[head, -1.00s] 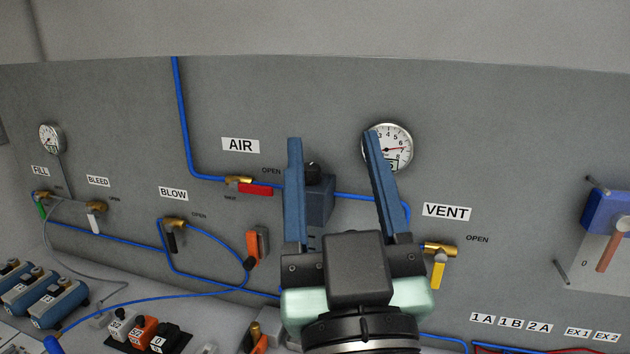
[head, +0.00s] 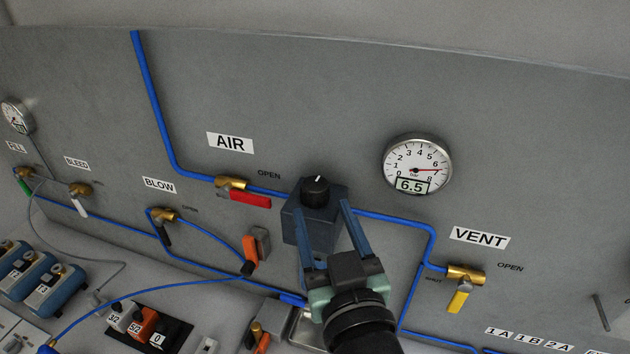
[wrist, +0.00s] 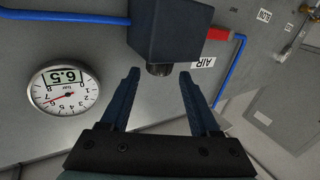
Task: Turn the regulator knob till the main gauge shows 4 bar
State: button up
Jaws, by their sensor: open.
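The regulator knob (head: 315,189) is a black knob with a white mark, on top of a dark blue regulator block (head: 299,222) on the grey panel. In the wrist view the knob (wrist: 160,70) shows beyond and between my fingertips, apart from them. The main gauge (head: 417,164) is round and white, right of the regulator; its display reads 6.5 and its red needle lies between 6 and 7. It also shows at the left of the wrist view (wrist: 64,88). My gripper (head: 325,234) is open and empty, its blue fingers just in front of the regulator block.
A red-handled AIR valve (head: 240,192) sits left of the regulator, its handle along the pipe. A yellow-handled VENT valve (head: 463,286) is at lower right. Blue pipe (head: 400,220) runs along the panel beside the block. An orange lever (head: 256,252) is at lower left.

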aim_at(327, 195)
jog(key=shift+p+x, duration=0.95)
jog(key=shift+x, duration=2.1)
grip_shut()
jog(key=shift+f+b, duration=0.15)
jog(key=shift+b, duration=0.35)
jog(key=y+b, duration=0.1)
jog(key=b, duration=0.1)
jog(key=n+y+b, duration=0.1)
jog(key=shift+d+f+g+b, duration=0.1)
jog(key=shift+f+g+b, duration=0.1)
jog(key=shift+g+b, duration=0.15)
jog(key=n+g+y+b, duration=0.2)
jog(key=n+y+b, duration=0.1)
jog(key=b, duration=0.3)
jog(key=shift+d+n+y, duration=0.1)
jog(key=shift+n+y, duration=0.2)
jog(key=shift+y, duration=0.5)
jog(key=n+g+y+b, duration=0.4)
jog(key=g+b, duration=0.1)
jog(key=shift+r+y, duration=0.3)
jog(key=shift+n+b, duration=0.3)
